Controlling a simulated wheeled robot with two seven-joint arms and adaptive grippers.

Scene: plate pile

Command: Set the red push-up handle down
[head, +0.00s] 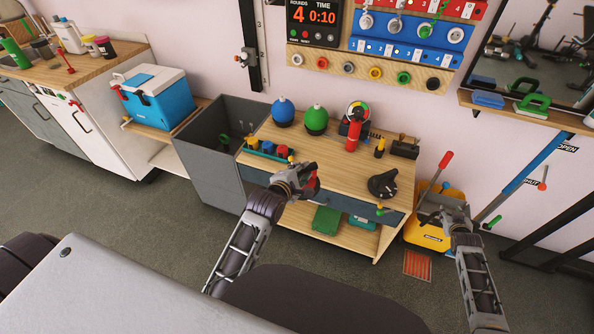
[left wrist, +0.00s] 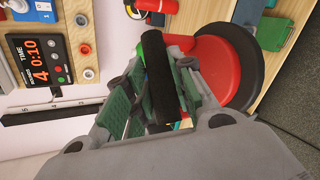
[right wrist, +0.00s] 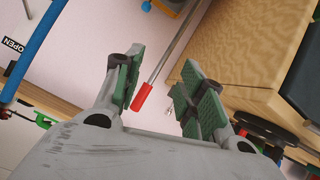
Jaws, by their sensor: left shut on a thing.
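The red push-up handle (head: 311,186) is in my left gripper (head: 303,172), held above the wooden bench top (head: 338,160) near its front edge. In the left wrist view its black grip (left wrist: 158,62) lies between the green-padded fingers, which are shut on it. Its round red base (left wrist: 217,68) with a black rim is tilted beside the fingers; part of it is hidden. My right gripper (head: 452,217) is off the right end of the bench. In the right wrist view its green-padded fingers (right wrist: 160,90) are apart with nothing between them.
A black round handled thing (head: 383,185) stands at the bench's right end. Blue (head: 283,112) and green (head: 316,120) balls and a red cylinder (head: 353,135) stand at the back. A blue rack (head: 268,152) is on the left. Bare wood lies in the middle.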

